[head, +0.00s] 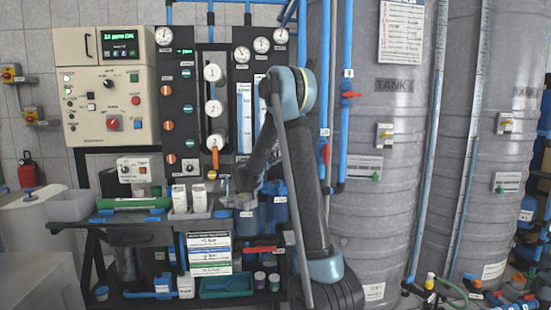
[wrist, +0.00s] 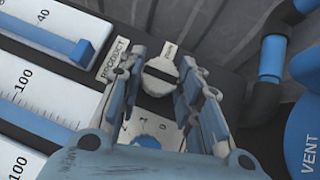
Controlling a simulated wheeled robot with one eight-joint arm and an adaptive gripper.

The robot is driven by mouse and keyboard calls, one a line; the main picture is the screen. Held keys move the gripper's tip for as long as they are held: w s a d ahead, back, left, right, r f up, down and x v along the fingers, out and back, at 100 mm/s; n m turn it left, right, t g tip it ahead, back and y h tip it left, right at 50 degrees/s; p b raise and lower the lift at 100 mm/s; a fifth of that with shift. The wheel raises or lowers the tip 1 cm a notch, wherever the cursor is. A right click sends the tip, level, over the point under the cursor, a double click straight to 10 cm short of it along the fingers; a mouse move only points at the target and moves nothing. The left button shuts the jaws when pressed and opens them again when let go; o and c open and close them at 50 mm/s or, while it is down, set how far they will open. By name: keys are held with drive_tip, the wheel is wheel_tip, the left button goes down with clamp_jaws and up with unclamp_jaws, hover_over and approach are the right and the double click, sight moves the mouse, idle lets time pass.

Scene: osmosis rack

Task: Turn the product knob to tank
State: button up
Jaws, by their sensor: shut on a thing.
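The product knob (wrist: 159,77) is a round pale knob with a dark bar across its face, in the upper middle of the wrist view. The bar lies nearly level, tilted slightly down to the right.
White scales (wrist: 40,95) with a blue slider (wrist: 80,52) lie left of the gripper. A blue pipe (wrist: 272,58) and a blue VENT housing (wrist: 306,140) are close on the right. Grey tanks (head: 375,190) stand right of the rack; a cluttered bench (head: 75,222) is in front.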

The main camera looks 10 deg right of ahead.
drive_tip(key=shift+f, duration=0.15)
drive_tip(key=o, duration=1.1)
drive_tip(key=shift+c, duration=0.2)
drive_tip(key=v, duration=1.2)
